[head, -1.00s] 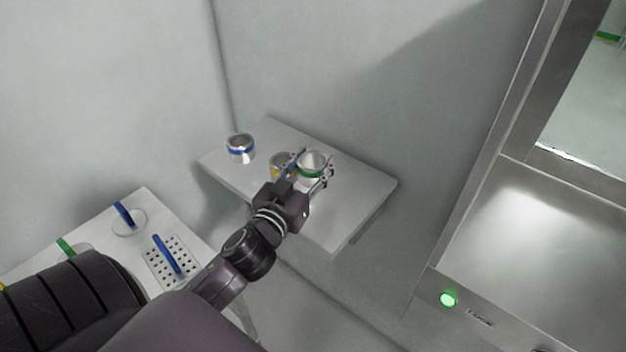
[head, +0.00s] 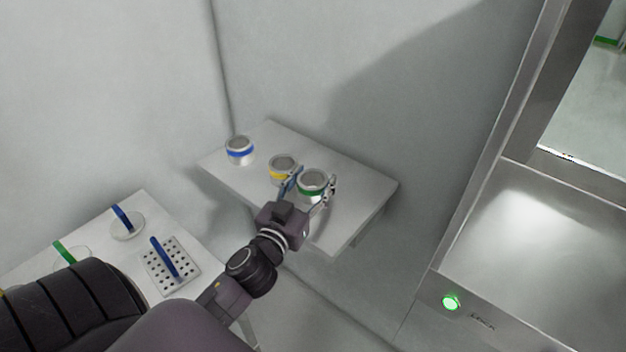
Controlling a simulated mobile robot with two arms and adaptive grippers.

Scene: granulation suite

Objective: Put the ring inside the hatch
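Three short metal rings show at the shelf, with a blue band (head: 239,152), a yellow band (head: 283,172) and a green band (head: 313,185). My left gripper (head: 315,178) has its fingers on either side of the green-banded ring and appears shut on it. I cannot tell whether this ring touches the shelf. The left finger lies close to the yellow-banded ring and hides a little of it. A steel hatch-like chamber (head: 540,225) with an opening stands at the right. My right gripper is not in view.
The white shelf (head: 360,190) is fixed near the wall corner. A lower table (head: 190,240) at left holds a perforated plate (head: 157,275) with a blue handle and a round disc (head: 125,230) with a blue handle. A green light (head: 451,302) glows on the steel front.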

